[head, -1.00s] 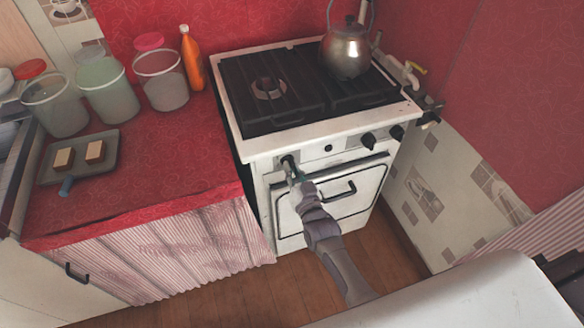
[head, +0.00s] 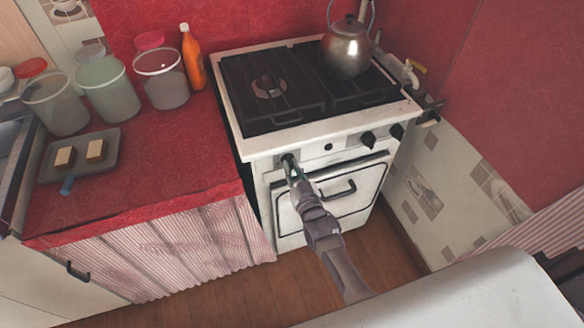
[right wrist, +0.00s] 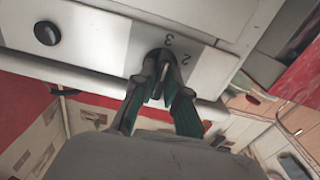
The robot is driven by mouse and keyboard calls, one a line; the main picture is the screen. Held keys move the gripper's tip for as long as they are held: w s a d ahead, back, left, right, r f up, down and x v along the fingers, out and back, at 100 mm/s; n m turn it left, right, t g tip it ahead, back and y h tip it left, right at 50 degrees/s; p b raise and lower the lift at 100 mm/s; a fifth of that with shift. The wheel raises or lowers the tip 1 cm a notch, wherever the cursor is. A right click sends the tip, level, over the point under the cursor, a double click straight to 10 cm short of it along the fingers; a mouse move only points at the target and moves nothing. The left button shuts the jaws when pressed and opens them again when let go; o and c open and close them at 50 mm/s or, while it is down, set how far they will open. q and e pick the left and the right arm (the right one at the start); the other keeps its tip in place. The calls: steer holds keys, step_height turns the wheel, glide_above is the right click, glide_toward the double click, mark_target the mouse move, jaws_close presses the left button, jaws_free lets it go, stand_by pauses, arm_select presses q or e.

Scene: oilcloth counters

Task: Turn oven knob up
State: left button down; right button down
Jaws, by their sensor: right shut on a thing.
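The white stove (head: 262,150) stands at the centre of the head view. Its front panel carries dark knobs; the leftmost, the oven knob (head: 287,158), is at my right gripper (head: 291,168). In the right wrist view, my right gripper (right wrist: 158,82) has its fingers closed around the dark oven knob (right wrist: 160,58), which is partly hidden between them. The digits 2 and 3 show on the panel beside the knob. My left gripper is in neither view.
A kettle (head: 346,48) stands on the back right burner. The red counter (head: 150,150) at left holds jars, an orange bottle (head: 192,60) and a tray (head: 108,160).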

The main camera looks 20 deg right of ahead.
steer(key=c, duration=1.2)
jaws_free()
steer(key=s, duration=1.2)
steer(key=shift+d, duration=0.2)
steer(key=s+f+n+g, duration=0.1)
steer(key=s+f+g, duration=0.45)
steer(key=f, duration=0.75)
steer(key=s+f+g, duration=0.3)
steer(key=s+f, duration=0.5)
steer(key=f, duration=0.6)
steer(key=s+d+f+g, duration=0.2)
steer(key=s+f+g, duration=0.2)
steer(key=s, duration=0.8)
steer(key=s+d+f+g, duration=0.3)
steer(key=s+f, duration=0.5)
steer(key=s, duration=0.5)
steer(key=shift+d+f+n+g+h, duration=0.3)
steer(key=shift+d+n+g, duration=0.1)
steer(key=shift+g, duration=0.35)
